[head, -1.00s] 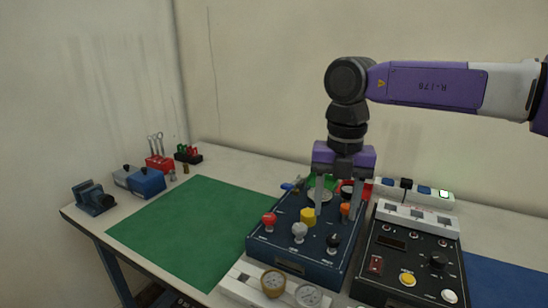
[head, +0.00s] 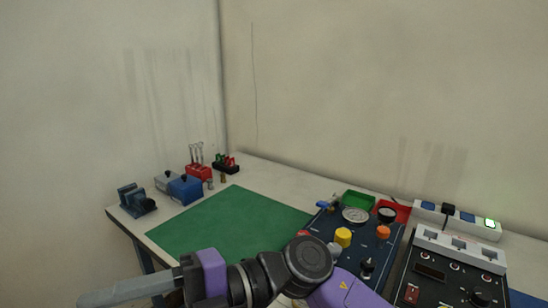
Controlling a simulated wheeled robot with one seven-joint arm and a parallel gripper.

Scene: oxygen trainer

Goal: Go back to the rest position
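My gripper (head: 130,290) is at the bottom left of the head view, with its purple body and grey fingers pointing left. It is in front of the green mat and the table's near left side, well away from the panels. The fingers are seen edge-on, so I cannot tell whether they are open or shut. I see nothing held. My arm is folded low across the bottom of the picture. The dark blue panel (head: 325,222) with a yellow knob (head: 343,237) and an orange knob (head: 383,231) stands to the right; my arm hides its near part.
The green mat (head: 225,222) is bare where visible. Behind it are a vise (head: 135,200), blue boxes (head: 185,190), a red holder (head: 198,171) and a black rack (head: 226,167). A black control panel (head: 450,275) and a power strip (head: 458,219) are at right.

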